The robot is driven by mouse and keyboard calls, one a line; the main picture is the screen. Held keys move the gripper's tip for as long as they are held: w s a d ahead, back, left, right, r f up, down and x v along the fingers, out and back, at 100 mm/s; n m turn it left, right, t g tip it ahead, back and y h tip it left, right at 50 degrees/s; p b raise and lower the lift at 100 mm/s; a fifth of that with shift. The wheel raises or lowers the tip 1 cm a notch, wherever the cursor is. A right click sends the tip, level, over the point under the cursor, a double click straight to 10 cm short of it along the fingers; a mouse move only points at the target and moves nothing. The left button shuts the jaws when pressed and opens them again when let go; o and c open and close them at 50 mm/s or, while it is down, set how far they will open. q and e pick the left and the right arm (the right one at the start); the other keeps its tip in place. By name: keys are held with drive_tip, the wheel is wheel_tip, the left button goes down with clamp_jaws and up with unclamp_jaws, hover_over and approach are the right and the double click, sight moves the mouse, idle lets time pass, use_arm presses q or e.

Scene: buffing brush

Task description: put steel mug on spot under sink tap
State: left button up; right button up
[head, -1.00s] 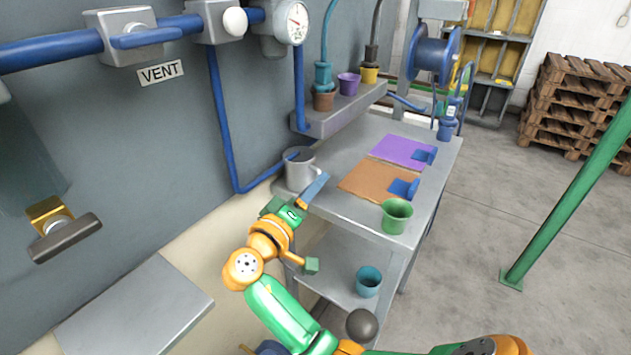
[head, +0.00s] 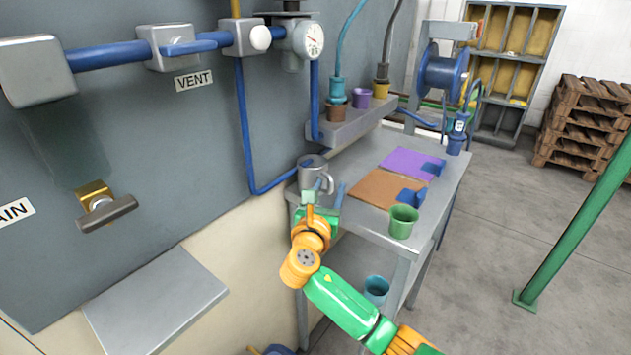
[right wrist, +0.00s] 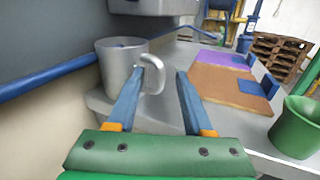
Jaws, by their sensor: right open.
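The steel mug (head: 313,171) stands upright on the grey bench's near left corner, close to the wall. Its handle faces my right gripper (head: 329,187), which is open just in front of it. In the right wrist view the mug (right wrist: 121,68) is at left, and its handle shows between the fingertips of the gripper (right wrist: 160,76); I cannot tell whether they touch. A brass tap-like fitting with a dark bar (head: 104,211) is on the wall at left, above a bare grey ledge (head: 155,302). My left gripper is out of view.
The bench (head: 350,222) also holds a green cup (head: 403,222), a brown mat (head: 375,188) and a purple mat (head: 410,163) with blue pieces. A wall shelf (head: 350,127) carries small pots. A blue pipe (head: 246,130) runs down the wall beside the mug.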

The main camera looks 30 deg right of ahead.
clamp_jaws()
idle(1.4)
